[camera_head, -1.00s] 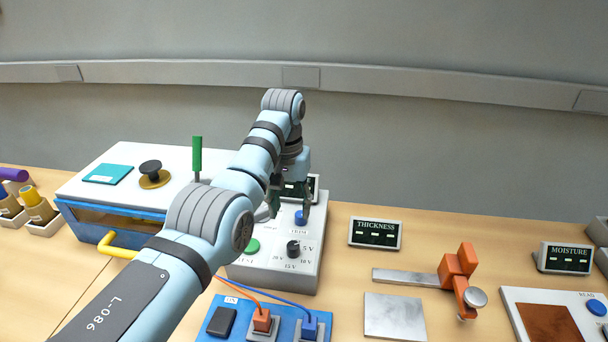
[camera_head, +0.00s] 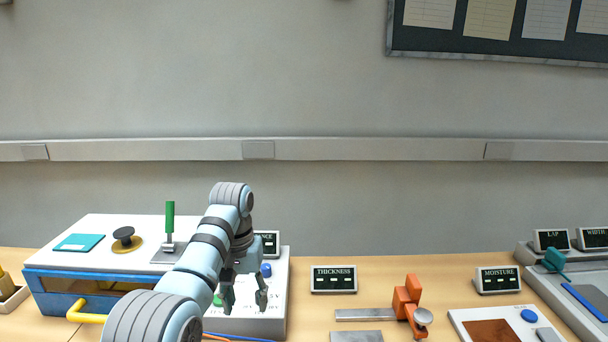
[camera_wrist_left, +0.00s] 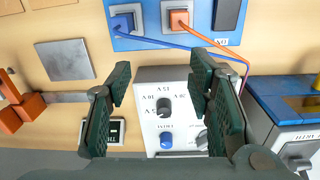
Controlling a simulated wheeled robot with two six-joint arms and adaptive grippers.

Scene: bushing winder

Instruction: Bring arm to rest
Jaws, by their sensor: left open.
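My left arm comes in from the lower left in the head view. Its gripper (camera_head: 246,294) is open and empty, hanging in front of and over the white control box (camera_head: 274,322). In the left wrist view the two green-padded fingers (camera_wrist_left: 163,95) are spread apart, with the box's black knob (camera_wrist_left: 165,107) and blue button (camera_wrist_left: 166,140) between and beyond them. Nothing is between the pads. The box's display is partly hidden behind my arm in the head view. My right gripper is not in view.
A blue-and-white cabinet with a yellow handle (camera_head: 88,318) and green lever (camera_head: 170,221) stands left. Right are a thickness display (camera_head: 333,279), an orange gauge (camera_head: 406,300) and a moisture display (camera_head: 497,280). In the wrist view, cables run from a blue board (camera_wrist_left: 205,14).

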